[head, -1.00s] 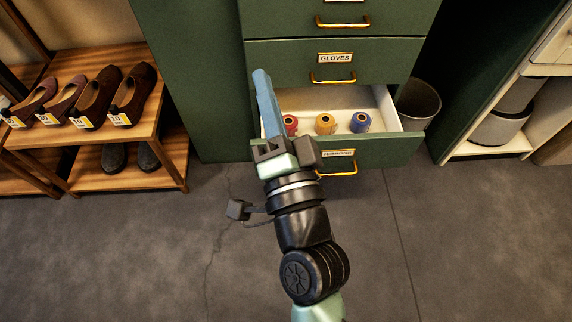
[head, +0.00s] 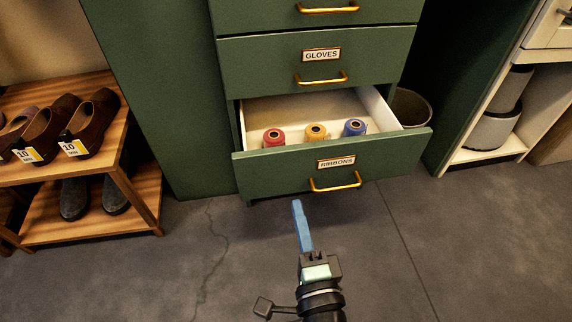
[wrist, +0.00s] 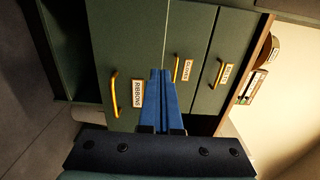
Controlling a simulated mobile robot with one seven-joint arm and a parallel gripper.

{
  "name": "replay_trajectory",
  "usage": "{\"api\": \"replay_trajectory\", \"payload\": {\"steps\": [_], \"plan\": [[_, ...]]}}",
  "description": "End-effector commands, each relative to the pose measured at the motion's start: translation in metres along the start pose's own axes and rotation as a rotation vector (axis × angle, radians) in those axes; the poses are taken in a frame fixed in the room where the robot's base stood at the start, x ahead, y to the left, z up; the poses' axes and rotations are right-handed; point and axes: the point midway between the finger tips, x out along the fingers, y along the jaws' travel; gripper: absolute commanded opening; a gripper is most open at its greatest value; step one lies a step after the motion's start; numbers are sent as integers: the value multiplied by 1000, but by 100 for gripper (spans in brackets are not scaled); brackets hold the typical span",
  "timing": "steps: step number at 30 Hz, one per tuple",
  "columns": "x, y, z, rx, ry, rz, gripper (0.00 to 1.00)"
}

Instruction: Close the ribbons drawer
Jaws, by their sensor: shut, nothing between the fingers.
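The ribbons drawer (head: 290,171) is the lowest green drawer in the head view, labelled RIBBONS, and it stands pulled out. Red, yellow and blue ribbon spools (head: 316,132) stand upright inside it. Its brass handle (head: 336,183) is on the front. My gripper (head: 297,204) has blue fingers, is shut and empty, and is in front of the drawer, below and left of the handle in the picture. In the wrist view the drawer front (wrist: 125,45) with its handle (wrist: 114,94) shows sideways, left of my blue fingers (wrist: 161,75). I cannot tell whether the fingertips touch the drawer.
The gloves drawer (head: 372,55) above is shut. A wooden shoe rack (head: 140,185) stands at the left. A grey bin (head: 412,108) is right of the cabinet, beside a white shelf (head: 480,154). The floor in front of the drawer is clear.

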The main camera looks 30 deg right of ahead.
Motion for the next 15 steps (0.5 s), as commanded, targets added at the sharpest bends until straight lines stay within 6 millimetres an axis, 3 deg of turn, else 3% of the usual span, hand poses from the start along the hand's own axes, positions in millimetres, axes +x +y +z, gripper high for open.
{"api": "replay_trajectory", "payload": {"steps": [15], "plan": [[87,-1,0,-1,1,-3,0]]}}
